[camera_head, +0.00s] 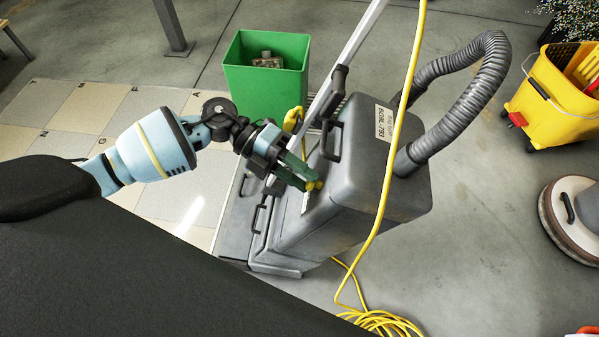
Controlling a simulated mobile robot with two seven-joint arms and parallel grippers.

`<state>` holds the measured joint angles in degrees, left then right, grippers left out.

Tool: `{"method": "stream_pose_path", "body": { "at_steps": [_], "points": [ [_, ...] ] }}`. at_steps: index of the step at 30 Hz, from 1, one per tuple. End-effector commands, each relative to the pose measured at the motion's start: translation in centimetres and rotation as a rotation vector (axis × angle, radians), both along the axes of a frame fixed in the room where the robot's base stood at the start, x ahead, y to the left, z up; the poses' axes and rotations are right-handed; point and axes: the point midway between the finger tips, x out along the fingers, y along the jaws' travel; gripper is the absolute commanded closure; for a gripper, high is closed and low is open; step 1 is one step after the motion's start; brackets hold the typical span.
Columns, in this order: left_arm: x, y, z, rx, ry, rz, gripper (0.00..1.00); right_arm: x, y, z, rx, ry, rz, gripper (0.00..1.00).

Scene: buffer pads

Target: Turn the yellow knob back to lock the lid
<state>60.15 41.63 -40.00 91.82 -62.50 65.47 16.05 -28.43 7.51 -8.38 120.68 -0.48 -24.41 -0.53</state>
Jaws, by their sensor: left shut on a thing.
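The yellow knob (313,185) sits on the front of the grey machine (353,200), near its upper body. My left gripper (306,180) reaches in from the left and is shut on the knob, its green fingers hiding part of it. The lid (375,135) is the grey upper part of the machine and looks closed. A dark handle (331,140) stands above the knob. How far the knob is turned is too small to tell. My right gripper is not in the picture.
A yellow cable (398,130) hangs across the machine and coils on the floor. A grey hose (470,110) arches at the right. A green bin (267,75) stands behind, and a yellow mop bucket (555,95) stands at the right. Floor between machine and bucket is clear.

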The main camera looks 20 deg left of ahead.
Motion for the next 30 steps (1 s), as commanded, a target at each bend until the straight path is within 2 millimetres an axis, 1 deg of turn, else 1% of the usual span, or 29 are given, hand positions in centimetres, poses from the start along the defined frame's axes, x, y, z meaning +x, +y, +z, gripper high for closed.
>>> {"method": "stream_pose_path", "body": {
  "at_steps": [8,22,23,24,27,30],
  "points": [
    [0.02,0.02,0.02,0.019,-0.065,-0.023,0.92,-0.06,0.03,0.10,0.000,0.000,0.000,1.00],
    [0.03,0.02,0.00,0.022,-0.074,-0.027,0.92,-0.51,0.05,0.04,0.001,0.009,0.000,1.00],
    [0.03,0.02,0.00,0.023,-0.075,-0.026,0.66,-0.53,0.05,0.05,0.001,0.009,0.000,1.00],
    [0.02,0.02,0.00,0.022,-0.074,-0.027,0.60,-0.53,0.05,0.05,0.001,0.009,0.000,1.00],
    [0.02,0.01,0.01,0.022,-0.074,-0.027,0.49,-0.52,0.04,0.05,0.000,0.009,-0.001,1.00],
    [0.01,0.00,0.02,0.021,-0.073,-0.027,0.49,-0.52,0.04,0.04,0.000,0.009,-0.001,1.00]
  ]
}}
